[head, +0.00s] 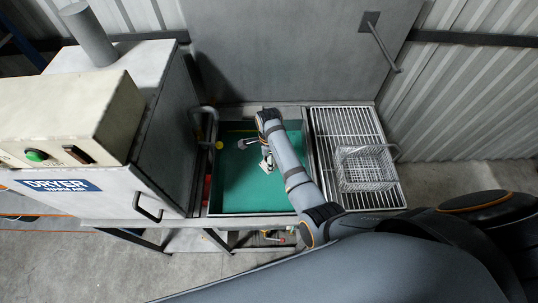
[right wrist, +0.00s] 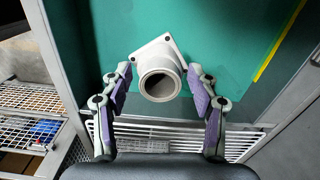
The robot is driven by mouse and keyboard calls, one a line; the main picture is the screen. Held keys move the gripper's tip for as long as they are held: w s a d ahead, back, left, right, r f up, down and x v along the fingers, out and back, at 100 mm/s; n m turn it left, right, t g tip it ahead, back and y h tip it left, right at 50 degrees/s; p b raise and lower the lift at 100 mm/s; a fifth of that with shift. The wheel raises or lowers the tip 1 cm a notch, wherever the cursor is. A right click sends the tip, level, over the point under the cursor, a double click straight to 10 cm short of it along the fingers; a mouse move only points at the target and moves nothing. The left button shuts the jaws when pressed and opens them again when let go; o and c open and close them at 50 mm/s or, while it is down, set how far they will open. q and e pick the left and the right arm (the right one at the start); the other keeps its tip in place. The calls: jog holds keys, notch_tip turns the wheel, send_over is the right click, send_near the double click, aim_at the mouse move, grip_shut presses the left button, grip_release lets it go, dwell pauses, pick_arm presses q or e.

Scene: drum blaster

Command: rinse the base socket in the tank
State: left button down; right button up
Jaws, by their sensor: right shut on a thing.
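The base socket (right wrist: 160,75) is a pale grey square flange with a round hollow spout, and it sits between the purple-padded fingers of my right gripper (right wrist: 160,88). That gripper is shut on it. In the head view my right arm reaches over the tank (head: 250,207), and a small pale part, likely the socket, shows below the wrist (head: 267,163). The tank holds a flat green surface (right wrist: 120,30). I cannot tell whether the socket touches it. My left gripper is not in view.
A wire basket (head: 366,168) stands on the slatted rack (head: 335,125) right of the tank. The dryer (head: 150,180) with its handle stands close on the left. A round yellow thing (head: 219,145) is at the tank's left edge. A grey panel rises behind.

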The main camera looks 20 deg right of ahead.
notch_tip(320, 180, down, 4)
jog(key=shift+r, duration=0.1)
notch_tip(320, 180, down, 21)
jog(key=b, duration=1.6)
jog(key=shift+b, duration=0.3)
jog(key=shift+f+b, duration=0.65)
jog(key=shift+f, duration=0.25)
jog(key=shift+r, duration=0.1)
jog(key=shift+r+p, duration=0.9)
jog(key=shift+p, duration=0.2)
jog(key=shift+f, duration=0.15)
